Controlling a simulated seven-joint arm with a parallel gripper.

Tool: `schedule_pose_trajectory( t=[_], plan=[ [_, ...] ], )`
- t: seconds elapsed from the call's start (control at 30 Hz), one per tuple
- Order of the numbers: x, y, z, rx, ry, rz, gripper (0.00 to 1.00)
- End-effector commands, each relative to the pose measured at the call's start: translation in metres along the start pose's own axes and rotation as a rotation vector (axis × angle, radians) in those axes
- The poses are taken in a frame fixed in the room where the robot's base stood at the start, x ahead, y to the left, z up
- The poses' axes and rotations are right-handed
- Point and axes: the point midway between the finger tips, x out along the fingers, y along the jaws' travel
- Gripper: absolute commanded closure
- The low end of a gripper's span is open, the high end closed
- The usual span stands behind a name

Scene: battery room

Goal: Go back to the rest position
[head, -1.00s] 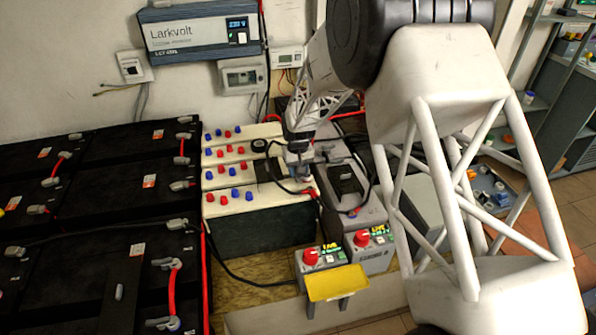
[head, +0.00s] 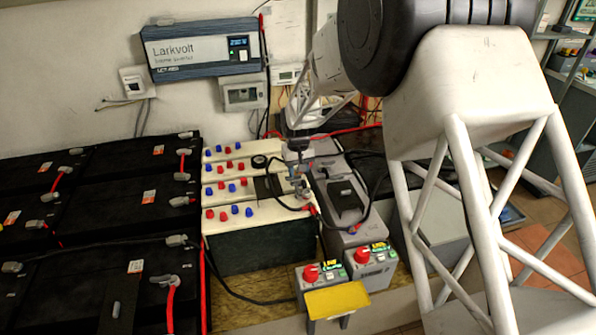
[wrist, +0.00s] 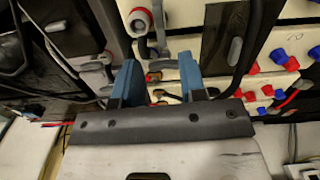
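My gripper (wrist: 160,76) shows two blue fingers spread apart in the wrist view, with no object held between them. Battery terminals and cables show beyond the fingertips. In the head view my gripper (head: 300,178) is small and partly hidden, over the boundary between the cream batteries (head: 262,222) and the grey units to their right. I cannot tell there whether it touches anything. My white arm reaches down from the upper right and covers much of that side.
Black batteries (head: 128,180) with red jumpers fill the left. Two grey boxes with red knobs (head: 311,273) and a yellow plate (head: 337,300) stand in front. A black cable loops near my gripper. The Larkvolt inverter (head: 203,48) hangs on the wall.

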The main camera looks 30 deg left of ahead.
Motion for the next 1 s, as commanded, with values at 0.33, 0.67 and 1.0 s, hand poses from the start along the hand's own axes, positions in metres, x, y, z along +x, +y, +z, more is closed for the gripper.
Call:
schedule_pose_trajectory(
  t=[0.33,0.67,1.0],
  plan=[
    [-0.001,0.001,0.001,0.002,0.001,0.000,0.62],
    [-0.038,0.038,0.030,0.051,0.016,0.002,0.62],
    [-0.109,0.108,0.108,0.160,0.045,0.007,0.62]
  ],
)
